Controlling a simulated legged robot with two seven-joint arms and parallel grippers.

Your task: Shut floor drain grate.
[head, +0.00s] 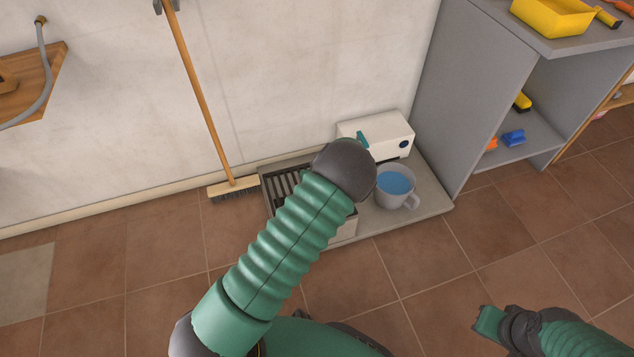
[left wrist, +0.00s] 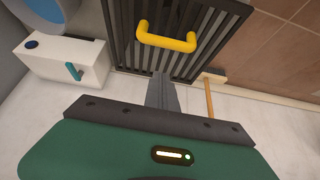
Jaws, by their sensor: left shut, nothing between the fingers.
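The dark slatted floor drain grate (head: 284,183) lies at the left end of a grey slab by the wall, partly hidden by my left arm in the head view. The left wrist view shows the grate (left wrist: 205,22) close up, with a yellow handle (left wrist: 166,40) across its bars. My left gripper (left wrist: 163,82) is shut and empty, its tips over the bars near the handle; I cannot tell whether they touch. The head view hides it behind my arm. I cannot tell the grate's tilt. My right gripper (head: 488,320) is low at the right, away from the grate; its finger gap is unclear.
A grey mug of blue liquid (head: 394,184) and a white box (head: 378,136) with a teal lever stand right of the grate. A broom (head: 205,105) leans on the wall at left. A grey shelf unit (head: 475,95) stands at right. The tiled floor in front is clear.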

